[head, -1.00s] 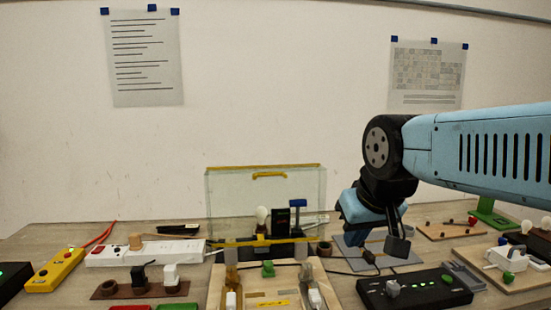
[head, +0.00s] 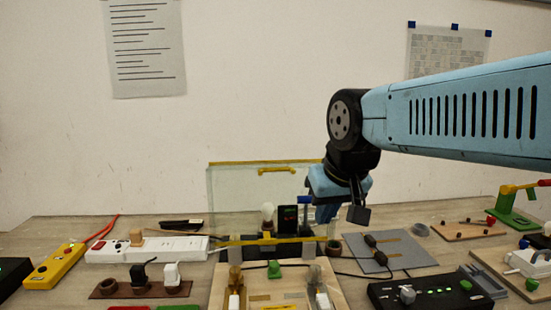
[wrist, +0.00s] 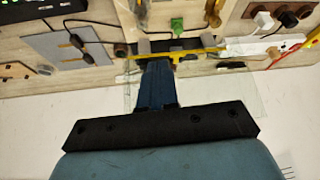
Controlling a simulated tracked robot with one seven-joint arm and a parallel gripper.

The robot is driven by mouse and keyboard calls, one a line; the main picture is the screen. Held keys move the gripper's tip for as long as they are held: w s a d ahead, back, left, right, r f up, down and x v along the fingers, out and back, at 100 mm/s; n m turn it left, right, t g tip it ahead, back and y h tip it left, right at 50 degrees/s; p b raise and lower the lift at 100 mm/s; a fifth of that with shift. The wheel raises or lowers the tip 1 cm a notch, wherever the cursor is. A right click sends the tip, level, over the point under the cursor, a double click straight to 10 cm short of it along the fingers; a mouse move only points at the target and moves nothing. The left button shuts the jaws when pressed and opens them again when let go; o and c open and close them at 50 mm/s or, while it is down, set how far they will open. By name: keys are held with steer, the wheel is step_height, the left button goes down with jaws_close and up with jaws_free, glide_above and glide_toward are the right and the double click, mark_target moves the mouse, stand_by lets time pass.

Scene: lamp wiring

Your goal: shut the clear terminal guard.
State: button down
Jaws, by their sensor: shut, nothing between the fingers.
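The clear terminal guard (head: 235,192) stands upright at the back of the wooden lamp board (head: 252,284), with yellow trim along its top and bottom edges and a yellow handle (head: 277,170) near the top. My gripper (head: 326,214) is at the guard's right edge, pointing down, its blue fingers closed and empty. In the wrist view the gripper (wrist: 157,68) reaches toward the guard's yellow lower bar (wrist: 195,53), and the clear sheet shows faintly beside it. I cannot tell whether the fingers touch the guard.
A lamp bulb (head: 268,214) and a black device (head: 288,219) stand by the guard. A grey mat (head: 390,262) with leads lies to the right. A black switch strip (head: 440,291) is at front right.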

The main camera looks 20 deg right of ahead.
steer(key=w+r+m+g, duration=0.1)
steer(key=w+r+m, duration=0.2)
steer(key=w, duration=0.3)
steer(key=w+d+r+m+g, duration=0.1)
steer(key=w+r+m+g, duration=0.1)
steer(key=w+r, duration=0.3)
steer(key=w+r+m+g, duration=0.1)
steer(key=w+r+m, duration=0.2)
steer(key=w+m, duration=0.2)
steer(key=shift+w+d+r+g, duration=0.1)
steer(key=shift+w+r+g, duration=0.1)
steer(key=shift+w, duration=0.5)
steer(key=shift+w+d+r+g, duration=0.1)
steer(key=shift+w+r, duration=0.1)
steer(key=shift+w, duration=0.45)
steer(key=w+d+m+g, duration=0.2)
steer(key=w+m+g, duration=0.3)
steer(key=w+m, duration=0.9)
step_height(320, 180, down, 10)
steer(key=s+a+n, duration=0.1)
steer(key=s+n, duration=0.1)
steer(key=n, duration=0.2)
steer(key=shift+s+a+y, duration=0.25)
steer(key=shift+a+y, duration=0.1)
steer(key=shift+y, duration=0.05)
steer(key=shift+f, duration=0.1)
